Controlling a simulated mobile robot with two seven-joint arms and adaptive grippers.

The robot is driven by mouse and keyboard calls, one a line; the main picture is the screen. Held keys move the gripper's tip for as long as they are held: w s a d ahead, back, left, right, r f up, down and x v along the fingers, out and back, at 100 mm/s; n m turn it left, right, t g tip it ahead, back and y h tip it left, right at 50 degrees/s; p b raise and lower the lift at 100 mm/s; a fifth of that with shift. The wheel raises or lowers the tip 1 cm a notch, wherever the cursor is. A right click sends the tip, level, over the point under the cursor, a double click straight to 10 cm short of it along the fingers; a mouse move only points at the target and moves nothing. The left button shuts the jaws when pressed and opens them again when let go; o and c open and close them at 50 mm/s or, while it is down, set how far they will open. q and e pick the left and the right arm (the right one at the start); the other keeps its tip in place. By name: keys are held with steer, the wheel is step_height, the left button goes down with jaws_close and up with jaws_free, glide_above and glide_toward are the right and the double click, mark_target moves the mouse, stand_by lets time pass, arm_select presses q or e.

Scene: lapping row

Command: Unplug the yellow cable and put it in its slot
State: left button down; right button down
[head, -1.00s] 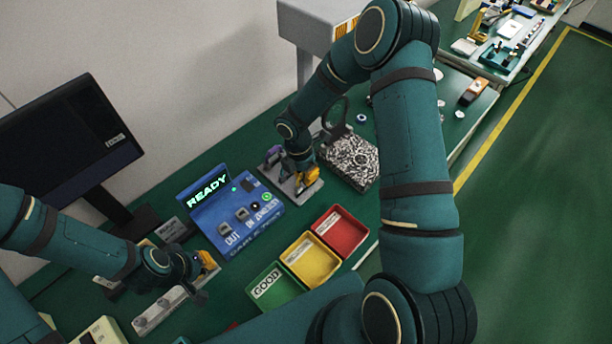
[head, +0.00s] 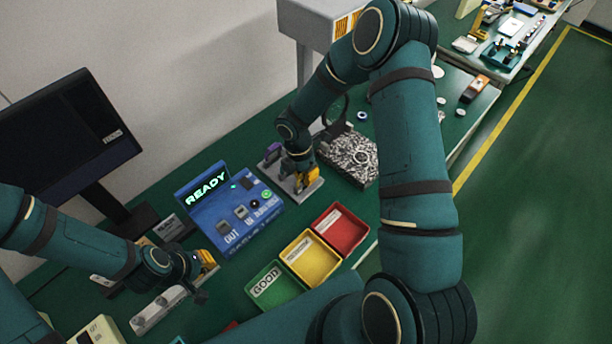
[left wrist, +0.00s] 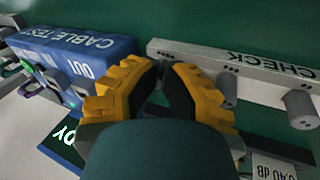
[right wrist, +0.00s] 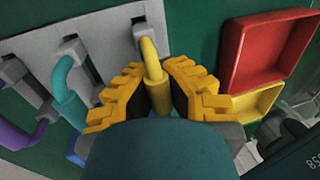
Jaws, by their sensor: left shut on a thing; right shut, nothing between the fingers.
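The yellow cable (right wrist: 150,58) stands at the grey slotted plate (right wrist: 100,40) in the right wrist view. Its upper end is at a slot, and its lower, thicker end lies in line with my right fingertips. My right gripper (right wrist: 160,85) is shut at this cable; no firm hold on it is clear. A teal cable (right wrist: 68,85) and a purple cable (right wrist: 20,138) sit beside it. My left gripper (left wrist: 165,80) is shut on a small grey part, mostly hidden by the fingers, by the CHECK block (left wrist: 245,62). The blue cable tester (head: 225,215) shows READY.
Green (head: 285,298), yellow (head: 325,275) and red (head: 350,222) trays stand right of the tester. A speckled grey block (head: 350,160) is close to my right gripper. A monitor (head: 60,150) stands at the left.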

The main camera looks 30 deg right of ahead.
steer(key=shift+f, duration=0.2)
steer(key=c, duration=1.1)
jaws_free()
steer(key=shift+o, duration=0.2)
steer(key=v, duration=0.8)
steer(key=shift+r, duration=0.15)
